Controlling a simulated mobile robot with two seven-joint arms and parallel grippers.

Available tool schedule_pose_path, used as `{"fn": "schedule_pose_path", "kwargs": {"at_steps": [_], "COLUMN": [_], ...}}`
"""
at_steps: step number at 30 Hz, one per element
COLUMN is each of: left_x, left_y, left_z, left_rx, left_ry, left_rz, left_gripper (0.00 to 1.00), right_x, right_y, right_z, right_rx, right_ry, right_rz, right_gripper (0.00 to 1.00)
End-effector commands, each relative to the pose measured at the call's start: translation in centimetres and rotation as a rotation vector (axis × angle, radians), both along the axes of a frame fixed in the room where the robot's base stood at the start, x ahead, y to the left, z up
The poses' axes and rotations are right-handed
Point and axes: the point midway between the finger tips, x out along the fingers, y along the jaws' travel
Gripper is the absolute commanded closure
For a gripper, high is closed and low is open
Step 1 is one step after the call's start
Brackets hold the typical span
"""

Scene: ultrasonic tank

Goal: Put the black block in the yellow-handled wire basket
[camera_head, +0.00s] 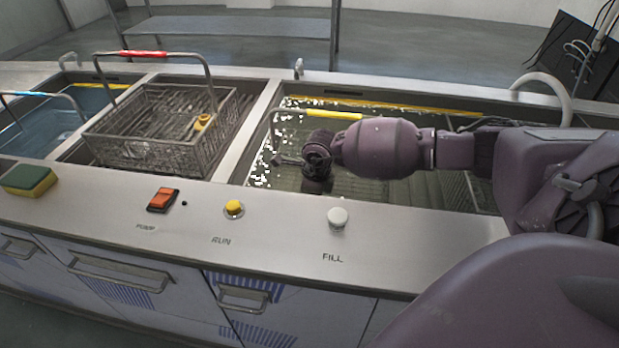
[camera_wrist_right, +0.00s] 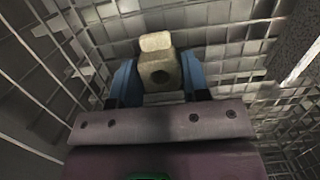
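The yellow-handled wire basket (camera_head: 335,115) sits in the right-hand tank, and my right arm reaches over it. My right gripper (camera_head: 303,160) is low over the tank, and its fingertips are hard to make out there. In the right wrist view, wire mesh surrounds my right gripper (camera_wrist_right: 160,80). I cannot make out a separate black block. My left gripper is not in view.
A red-handled wire basket (camera_head: 165,165) holding a yellow item (camera_head: 203,121) rests left of the tank. A blue handle (camera_head: 40,94) shows over the far-left tank. A sponge (camera_head: 29,180), orange switch (camera_head: 162,200), yellow button (camera_head: 234,208) and white button (camera_head: 337,217) line the front ledge.

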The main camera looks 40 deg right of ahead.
Motion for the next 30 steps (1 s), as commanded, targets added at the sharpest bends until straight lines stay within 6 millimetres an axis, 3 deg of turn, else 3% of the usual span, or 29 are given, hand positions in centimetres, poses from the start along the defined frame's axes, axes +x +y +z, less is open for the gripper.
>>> {"fn": "schedule_pose_path", "kwargs": {"at_steps": [4, 14, 30], "left_x": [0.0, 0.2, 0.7], "left_y": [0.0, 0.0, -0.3], "left_z": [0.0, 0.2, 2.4], "left_rx": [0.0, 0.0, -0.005], "left_ry": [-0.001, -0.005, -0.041], "left_rz": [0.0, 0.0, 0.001], "left_gripper": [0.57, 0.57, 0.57], "right_x": [0.0, 0.1, -0.9], "right_y": [0.0, 0.0, -0.9], "right_z": [0.1, 0.6, 9.8], "right_rx": [0.001, 0.0, 0.0], "right_ry": [-0.001, -0.003, -0.008], "right_rz": [0.0, 0.0, 0.0], "right_gripper": [0.38, 0.38, 0.38]}}
